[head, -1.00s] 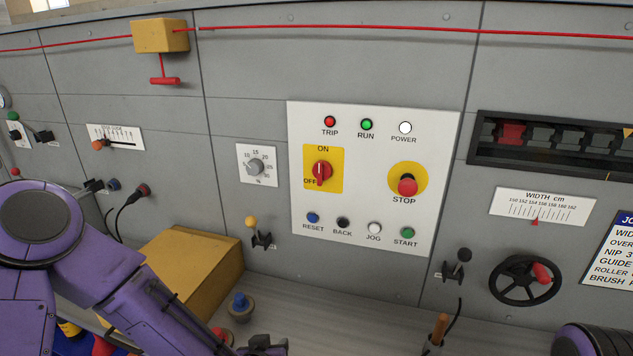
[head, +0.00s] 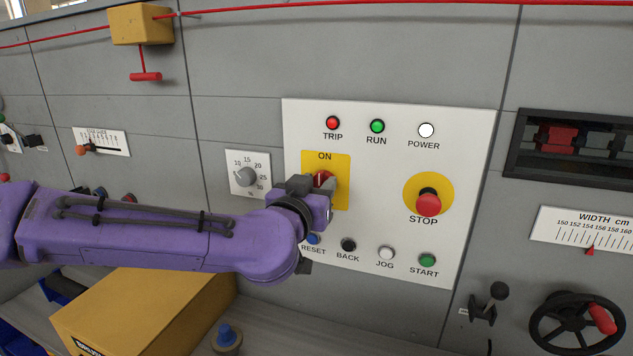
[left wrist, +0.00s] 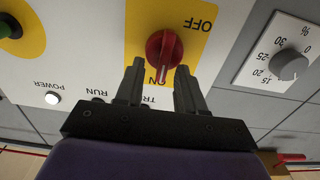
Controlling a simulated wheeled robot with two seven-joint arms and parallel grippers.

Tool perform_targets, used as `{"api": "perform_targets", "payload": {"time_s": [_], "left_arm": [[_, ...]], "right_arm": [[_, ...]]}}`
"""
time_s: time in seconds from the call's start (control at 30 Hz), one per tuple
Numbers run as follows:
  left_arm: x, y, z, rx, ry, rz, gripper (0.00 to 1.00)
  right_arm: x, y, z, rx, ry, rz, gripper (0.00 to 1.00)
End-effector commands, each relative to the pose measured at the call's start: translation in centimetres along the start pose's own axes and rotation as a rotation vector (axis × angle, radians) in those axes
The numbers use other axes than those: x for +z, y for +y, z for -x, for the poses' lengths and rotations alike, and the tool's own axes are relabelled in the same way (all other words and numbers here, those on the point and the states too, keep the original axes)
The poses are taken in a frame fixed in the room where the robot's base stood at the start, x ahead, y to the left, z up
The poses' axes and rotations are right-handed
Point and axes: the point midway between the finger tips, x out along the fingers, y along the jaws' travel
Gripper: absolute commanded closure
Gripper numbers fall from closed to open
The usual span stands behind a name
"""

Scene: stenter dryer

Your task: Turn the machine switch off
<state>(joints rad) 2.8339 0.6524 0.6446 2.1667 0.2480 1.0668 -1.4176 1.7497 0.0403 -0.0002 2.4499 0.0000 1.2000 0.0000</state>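The machine switch is a red rotary knob on a yellow plate marked ON and OFF. In the head view the knob (head: 322,178) is partly hidden by my left gripper (head: 318,186). The left wrist view shows the scene upside down, with the red knob (left wrist: 164,50) and its handle lying towards ON. My left gripper (left wrist: 160,70) is open there, its fingertips on either side of the lower end of the handle. Whether the fingers touch the knob I cannot tell. The OFF label is hidden by my gripper in the head view. My right gripper is not in view.
The red STOP button (head: 428,204) stands right of the switch. RESET, BACK, JOG and START (head: 428,260) buttons sit below it. A grey dial (head: 247,175) is at its left. A yellow box (head: 150,305) lies below my left arm.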

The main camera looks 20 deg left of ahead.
Motion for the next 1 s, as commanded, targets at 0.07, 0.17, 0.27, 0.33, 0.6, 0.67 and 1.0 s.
{"api": "perform_targets", "payload": {"time_s": [0.07,0.17,0.27,0.33,0.6,0.67,1.0], "left_arm": [[-0.10,-0.02,-0.74,-0.001,-0.001,0.001,0.62],[-0.04,0.00,-1.10,0.000,0.000,0.001,0.62],[0.00,0.01,-1.14,0.000,0.001,0.000,0.62],[0.00,0.02,-1.13,0.000,0.001,0.000,0.62],[0.01,-0.02,-1.09,0.000,0.000,0.000,1.00],[-0.01,-0.47,-1.08,-0.003,0.001,0.002,1.00],[0.06,-0.26,-1.09,-0.003,0.000,0.087,1.00]], "right_arm": [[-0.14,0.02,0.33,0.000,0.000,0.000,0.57],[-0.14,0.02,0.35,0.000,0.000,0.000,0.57],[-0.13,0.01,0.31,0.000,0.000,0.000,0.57],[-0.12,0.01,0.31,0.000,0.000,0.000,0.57],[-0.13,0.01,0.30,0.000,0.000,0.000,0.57],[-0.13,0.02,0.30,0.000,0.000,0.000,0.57],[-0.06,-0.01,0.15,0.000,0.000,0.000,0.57]]}}
